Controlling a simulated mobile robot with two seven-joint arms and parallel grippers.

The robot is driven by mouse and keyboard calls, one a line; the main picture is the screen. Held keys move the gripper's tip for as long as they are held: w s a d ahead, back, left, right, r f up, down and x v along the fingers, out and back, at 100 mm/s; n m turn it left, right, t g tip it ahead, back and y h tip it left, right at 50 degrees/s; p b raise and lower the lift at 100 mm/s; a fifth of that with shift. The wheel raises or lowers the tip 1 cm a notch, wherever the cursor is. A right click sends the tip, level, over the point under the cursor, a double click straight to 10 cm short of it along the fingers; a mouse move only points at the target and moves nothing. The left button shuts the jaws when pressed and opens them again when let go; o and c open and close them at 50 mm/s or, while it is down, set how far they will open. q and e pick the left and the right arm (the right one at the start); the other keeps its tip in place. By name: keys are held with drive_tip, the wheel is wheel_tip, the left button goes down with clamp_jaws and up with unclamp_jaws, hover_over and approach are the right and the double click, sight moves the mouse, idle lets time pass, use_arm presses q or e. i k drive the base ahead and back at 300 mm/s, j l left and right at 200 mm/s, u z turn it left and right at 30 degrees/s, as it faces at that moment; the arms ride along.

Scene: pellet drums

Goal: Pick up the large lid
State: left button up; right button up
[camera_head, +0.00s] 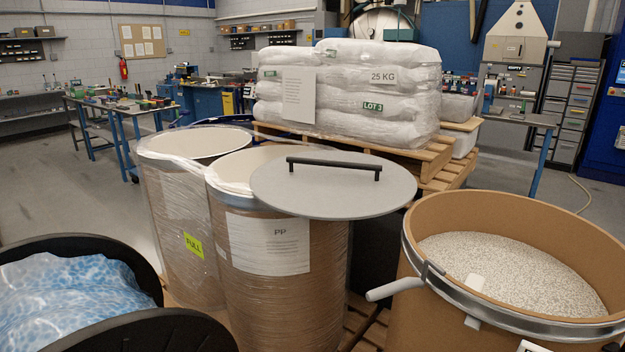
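The large lid (335,195) is a flat grey disc with a long black bar handle (333,167) across its top. It lies off-centre over the right part of the wrapped PP drum (282,300) and overhangs that drum to the right. The left part of the drum's mouth shows open beside it. The lid looks roughly level, and its handle is uncovered. What supports its right side is hidden. Neither of my grippers shows in the head view.
An open drum of pale pellets (428,308) with a metal ring and protruding lever (392,289) stands right. A wrapped drum (178,235) stands left, and a black container (105,248) with a blue-white liner lower left. Bags on pallets (350,92) stand close behind the lid.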

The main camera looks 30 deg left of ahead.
sight(327, 185)
drive_tip(key=u, duration=1.4)
